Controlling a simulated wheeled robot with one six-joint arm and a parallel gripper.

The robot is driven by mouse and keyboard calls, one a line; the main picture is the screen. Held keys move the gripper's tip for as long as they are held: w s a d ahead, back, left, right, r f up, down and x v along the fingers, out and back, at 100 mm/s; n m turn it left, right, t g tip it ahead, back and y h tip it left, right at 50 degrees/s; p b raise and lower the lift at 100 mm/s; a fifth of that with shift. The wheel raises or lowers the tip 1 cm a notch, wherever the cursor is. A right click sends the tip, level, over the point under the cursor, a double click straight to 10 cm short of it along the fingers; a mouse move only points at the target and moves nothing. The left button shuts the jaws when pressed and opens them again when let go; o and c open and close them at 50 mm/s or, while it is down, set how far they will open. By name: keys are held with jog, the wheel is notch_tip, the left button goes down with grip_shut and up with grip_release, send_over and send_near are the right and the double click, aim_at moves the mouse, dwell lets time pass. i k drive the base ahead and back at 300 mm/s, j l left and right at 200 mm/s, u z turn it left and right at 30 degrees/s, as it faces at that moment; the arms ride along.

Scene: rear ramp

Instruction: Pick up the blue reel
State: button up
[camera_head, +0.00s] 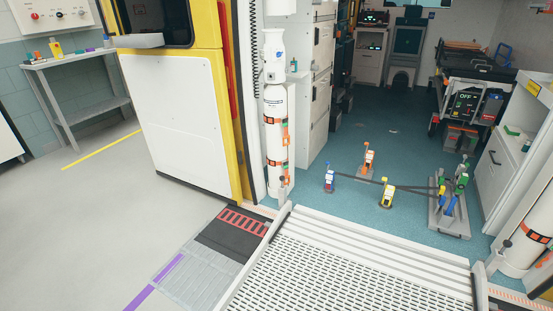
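A small blue-and-white upright device (329,179), which looks like the blue reel, stands on the teal floor beyond the ramp, left of centre in the group. An orange one (368,161) stands behind it to the right, and a yellow one (387,196) stands to its right and nearer. Dark straps run among them toward a grey base plate (452,224) holding green (461,181) and blue (449,206) pieces. It is too small to tell which blue piece is a reel. My gripper is not in view.
A white slatted ramp (345,265) with raised side rails leads up to the teal floor. White-and-orange cylinders (276,125) stand at the left of the opening. A loaded stretcher (475,95) stands at the back right. A side table (85,85) is far left. The grey floor at left is clear.

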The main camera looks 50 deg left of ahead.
aim_at(329, 181)
jog(key=i+j+u, duration=0.15)
jog(key=i+u, duration=0.25)
jog(key=i, duration=0.25)
jog(key=i+u, duration=0.4)
jog(key=i, duration=0.25)
jog(key=i+u, duration=0.25)
jog(key=i, duration=0.3)
jog(key=i+u, duration=0.2)
jog(key=i, duration=0.4)
jog(key=i+l+u, duration=0.25)
jog(key=i, duration=0.3)
jog(key=i+z, duration=0.2)
jog(key=z, duration=0.2)
jog(key=i+j+z, duration=0.1)
jog(key=z, duration=0.25)
jog(key=i+j+z, duration=0.15)
jog(key=z, duration=0.25)
jog(key=i+j, duration=0.05)
